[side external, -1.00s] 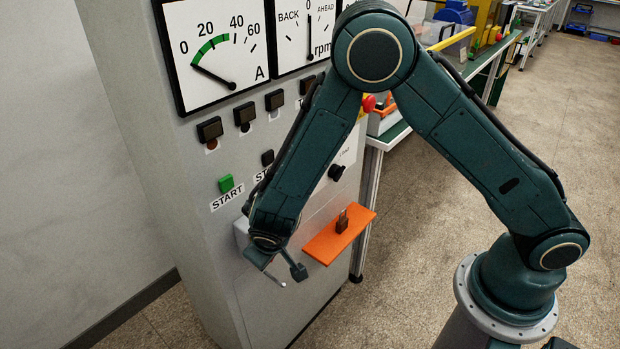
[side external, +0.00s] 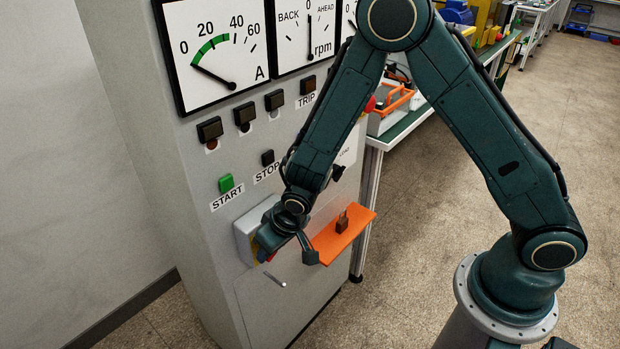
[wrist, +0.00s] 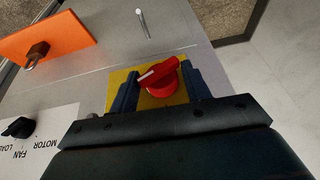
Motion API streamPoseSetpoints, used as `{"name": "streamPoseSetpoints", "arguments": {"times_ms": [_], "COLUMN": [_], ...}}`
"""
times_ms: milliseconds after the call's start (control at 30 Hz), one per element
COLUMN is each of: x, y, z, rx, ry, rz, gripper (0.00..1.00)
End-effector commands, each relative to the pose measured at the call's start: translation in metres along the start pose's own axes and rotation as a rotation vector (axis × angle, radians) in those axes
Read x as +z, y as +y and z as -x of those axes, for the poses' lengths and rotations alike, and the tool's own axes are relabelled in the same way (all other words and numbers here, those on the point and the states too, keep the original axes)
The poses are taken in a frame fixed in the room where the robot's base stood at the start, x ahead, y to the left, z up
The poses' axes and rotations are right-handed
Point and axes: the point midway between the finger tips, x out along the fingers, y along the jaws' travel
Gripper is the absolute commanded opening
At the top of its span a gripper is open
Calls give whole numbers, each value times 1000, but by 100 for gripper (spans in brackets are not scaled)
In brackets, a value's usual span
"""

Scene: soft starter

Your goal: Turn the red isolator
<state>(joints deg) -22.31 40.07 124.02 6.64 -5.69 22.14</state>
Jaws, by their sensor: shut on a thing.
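The red isolator (wrist: 163,75) is a round red knob with a raised bar handle on a yellow plate (wrist: 118,81). In the wrist view its handle lies aslant, lower left to upper right, with a white mark on the left part. My gripper (wrist: 160,80) has one finger on each side of the knob and is shut on it; the exact contact is hard to see. In the side view my gripper (side external: 285,247) is at the grey box (side external: 245,240) on the cabinet front. It hides most of the isolator there, leaving a little red and yellow showing.
An orange shelf (side external: 325,248) with a padlock (side external: 342,224) on it juts out just right of my gripper. A metal handle (side external: 275,279) sits below. The green START button (side external: 226,183), STOP button (side external: 267,158) and a black knob (wrist: 19,127) are nearby.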

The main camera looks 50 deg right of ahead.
Motion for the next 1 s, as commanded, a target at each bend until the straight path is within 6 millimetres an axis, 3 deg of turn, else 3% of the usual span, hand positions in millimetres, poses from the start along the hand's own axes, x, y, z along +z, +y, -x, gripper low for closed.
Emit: {"name": "streamPoseSetpoints", "arguments": {"times_ms": [300, 833, 867, 900, 1000], "x": [-1, -1, -1, -1, -1], "y": [3, 3, 2, 2, 2], "z": [0, 0, 0, 0, 0], "rx": [-124, -151, -151, -151, -150], "ry": [2, 3, 3, 3, 2], "rz": [-54, -62, -62, -62, -62], "gripper": [25, 25, 53, 59, 59]}}
